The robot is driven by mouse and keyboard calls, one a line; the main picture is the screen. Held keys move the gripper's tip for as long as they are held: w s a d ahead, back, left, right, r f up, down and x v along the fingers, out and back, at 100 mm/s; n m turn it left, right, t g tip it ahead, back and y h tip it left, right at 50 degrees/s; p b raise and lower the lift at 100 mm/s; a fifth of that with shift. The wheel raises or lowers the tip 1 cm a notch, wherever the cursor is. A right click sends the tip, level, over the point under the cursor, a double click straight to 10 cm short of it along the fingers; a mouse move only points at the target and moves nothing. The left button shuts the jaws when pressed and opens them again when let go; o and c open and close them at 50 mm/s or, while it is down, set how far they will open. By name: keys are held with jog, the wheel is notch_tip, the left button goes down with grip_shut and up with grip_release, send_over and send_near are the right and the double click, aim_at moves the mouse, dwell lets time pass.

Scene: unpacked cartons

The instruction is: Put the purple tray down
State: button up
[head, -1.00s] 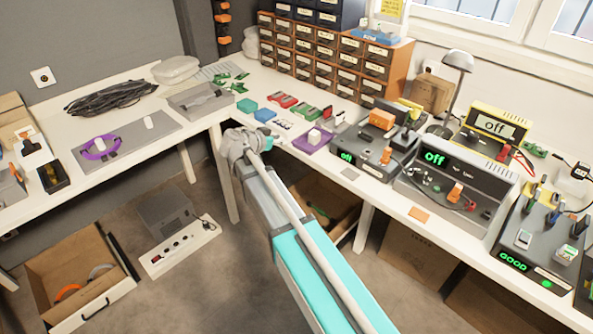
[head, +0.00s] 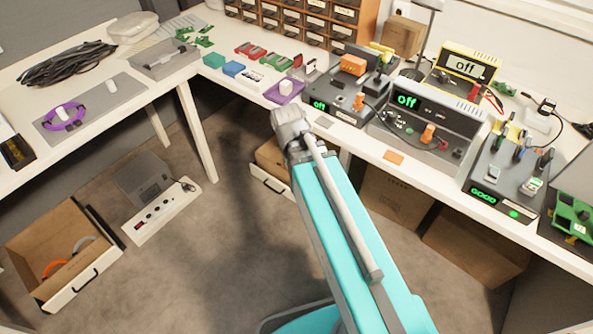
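The purple tray (head: 296,97) is a small flat piece near the front edge of the white workbench (head: 228,79), in the upper middle of the head view. It appears to lie flat on the bench top. A small white object (head: 286,87) stands on it. The grey joint at the far visible end of my teal arm is just below the tray in the picture, in front of the bench edge. My gripper's fingers do not show, so I cannot see what they hold. No finger is visible on the tray.
Right of the tray stand a dark station (head: 341,108) and a grey unit reading "off" (head: 424,122). An open drawer box (head: 62,257) sits on the floor at left.

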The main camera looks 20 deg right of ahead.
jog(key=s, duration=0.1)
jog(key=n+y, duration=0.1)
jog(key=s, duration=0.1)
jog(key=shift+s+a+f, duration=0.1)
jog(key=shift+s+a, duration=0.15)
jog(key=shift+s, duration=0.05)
